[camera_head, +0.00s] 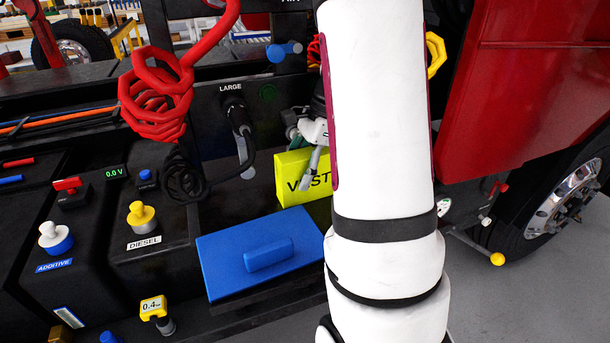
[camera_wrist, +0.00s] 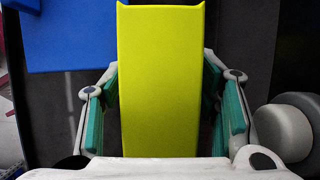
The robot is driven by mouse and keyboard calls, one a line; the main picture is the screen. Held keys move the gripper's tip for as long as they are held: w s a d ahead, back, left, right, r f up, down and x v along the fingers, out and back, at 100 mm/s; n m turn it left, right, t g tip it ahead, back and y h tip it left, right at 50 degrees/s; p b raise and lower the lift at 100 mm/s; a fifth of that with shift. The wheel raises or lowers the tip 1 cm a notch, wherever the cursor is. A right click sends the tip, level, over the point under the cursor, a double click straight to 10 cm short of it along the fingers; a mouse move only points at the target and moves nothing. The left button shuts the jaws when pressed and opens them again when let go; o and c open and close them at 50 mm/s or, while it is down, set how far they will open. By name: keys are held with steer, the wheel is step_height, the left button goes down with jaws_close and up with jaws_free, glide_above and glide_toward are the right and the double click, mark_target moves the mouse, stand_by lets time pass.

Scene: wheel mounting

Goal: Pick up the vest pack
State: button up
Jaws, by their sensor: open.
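The vest pack (camera_head: 291,174) is a bright yellow box with black lettering, partly hidden behind my arm in the head view. It stands behind the blue lidded box. In the wrist view the vest pack (camera_wrist: 160,80) fills the middle as a tall yellow face. My gripper (camera_wrist: 165,105) is open, with one green-padded finger on each side of the pack. In the head view my gripper (camera_head: 312,150) is at the pack's top.
A blue box with a handle (camera_head: 225,265) lies in front of the pack; its blue surface (camera_wrist: 75,35) shows at upper left in the wrist view. A black nozzle (camera_head: 240,130) hangs left of the pack. Grey round parts (camera_wrist: 283,132) sit close to the right finger.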

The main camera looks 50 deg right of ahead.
steer(key=c, duration=1.1)
